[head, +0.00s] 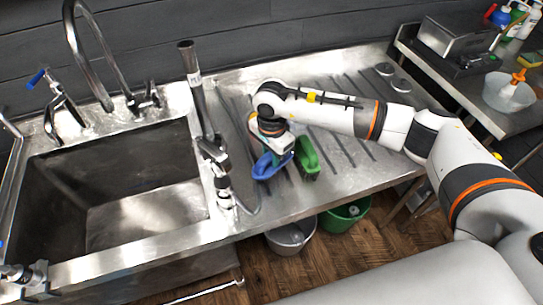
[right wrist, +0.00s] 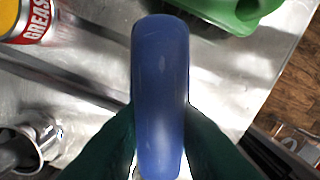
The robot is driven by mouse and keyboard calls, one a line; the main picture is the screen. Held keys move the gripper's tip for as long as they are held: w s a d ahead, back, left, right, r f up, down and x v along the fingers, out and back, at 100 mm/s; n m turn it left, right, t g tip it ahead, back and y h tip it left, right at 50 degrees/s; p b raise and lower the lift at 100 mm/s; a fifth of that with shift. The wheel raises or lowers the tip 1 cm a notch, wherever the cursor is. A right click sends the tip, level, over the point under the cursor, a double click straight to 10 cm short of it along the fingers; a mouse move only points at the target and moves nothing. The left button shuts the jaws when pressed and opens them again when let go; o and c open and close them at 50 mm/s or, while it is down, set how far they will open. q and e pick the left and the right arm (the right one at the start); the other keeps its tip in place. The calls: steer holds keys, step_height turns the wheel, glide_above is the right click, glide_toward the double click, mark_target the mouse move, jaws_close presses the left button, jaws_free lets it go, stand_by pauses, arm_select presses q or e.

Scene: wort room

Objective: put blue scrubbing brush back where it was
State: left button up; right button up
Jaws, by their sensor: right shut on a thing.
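The blue scrubbing brush (head: 272,165) is in my right gripper (head: 276,150), over the steel drainboard (head: 233,90) right of the sink. In the right wrist view its rounded blue handle (right wrist: 160,90) stands between the two dark fingers, which are shut on it. Its bristles are hidden, and I cannot tell whether it touches the drainboard. My left gripper is not in view.
A sink (head: 120,190) and a tall spray tap (head: 195,95) lie to the left. A can with a red and yellow label (right wrist: 28,20) is near the gripper. A metal bucket (head: 291,236) and green bucket (head: 345,215) stand below the front edge. The right drainboard is mostly clear.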

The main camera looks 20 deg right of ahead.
steer(key=shift+f, duration=0.9)
steer(key=o, duration=1)
steer(key=shift+c, duration=0.2)
steer(key=shift+r, duration=0.3)
step_height(320, 180, up, 10)
steer(key=shift+r+b, duration=0.2)
steer(key=shift+b, duration=0.9)
steer(key=shift+r, duration=0.65)
